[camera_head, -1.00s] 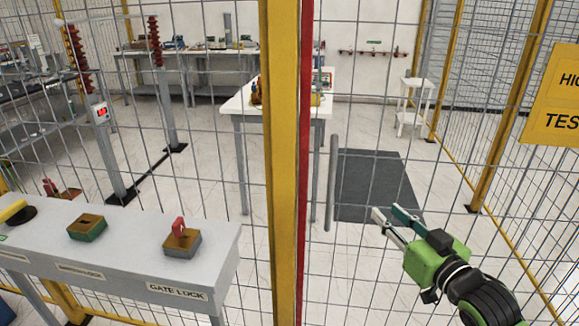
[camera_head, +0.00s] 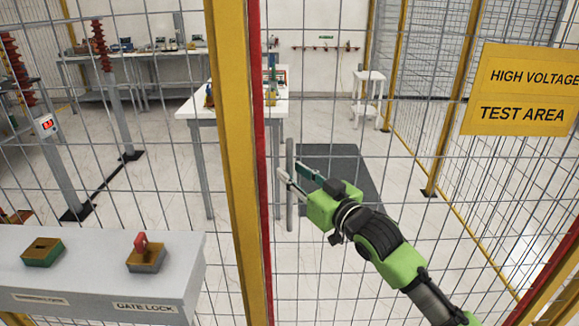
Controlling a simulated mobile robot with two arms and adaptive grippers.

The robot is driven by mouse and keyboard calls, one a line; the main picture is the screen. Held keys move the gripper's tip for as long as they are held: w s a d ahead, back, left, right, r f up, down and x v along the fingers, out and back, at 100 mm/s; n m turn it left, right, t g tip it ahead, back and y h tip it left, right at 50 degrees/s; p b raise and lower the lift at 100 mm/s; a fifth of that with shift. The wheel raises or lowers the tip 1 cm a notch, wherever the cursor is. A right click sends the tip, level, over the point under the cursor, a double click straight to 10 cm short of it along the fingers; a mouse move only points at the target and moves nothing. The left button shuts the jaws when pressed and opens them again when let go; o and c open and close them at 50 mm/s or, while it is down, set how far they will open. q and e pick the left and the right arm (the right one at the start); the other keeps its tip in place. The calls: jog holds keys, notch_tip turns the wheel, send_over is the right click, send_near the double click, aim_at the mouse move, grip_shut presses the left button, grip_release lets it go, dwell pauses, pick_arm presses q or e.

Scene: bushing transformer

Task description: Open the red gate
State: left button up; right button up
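The red gate is a wire-mesh panel with a red frame; its left red edge (camera_head: 258,130) stands against the yellow post. A grey vertical bar handle (camera_head: 289,213) is on the gate near that edge. My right gripper (camera_head: 289,169) reaches in from the lower right with its fingers apart, one pale and one teal. Its fingertips are at the handle, about mid-height, and overlap it in the picture. I cannot tell whether they touch it or enclose it. The gate looks closed against the post. My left gripper is not in view.
A yellow post (camera_head: 233,150) stands left of the gate. A grey console (camera_head: 95,268) labelled gate lock, with a red key-like piece (camera_head: 141,243), is at lower left. A yellow high-voltage sign (camera_head: 522,90) hangs right. Behind the mesh are a white table (camera_head: 190,108) and dark mat (camera_head: 345,165).

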jog(key=shift+x, duration=1.1)
jog(key=shift+c, duration=0.3)
grip_shut()
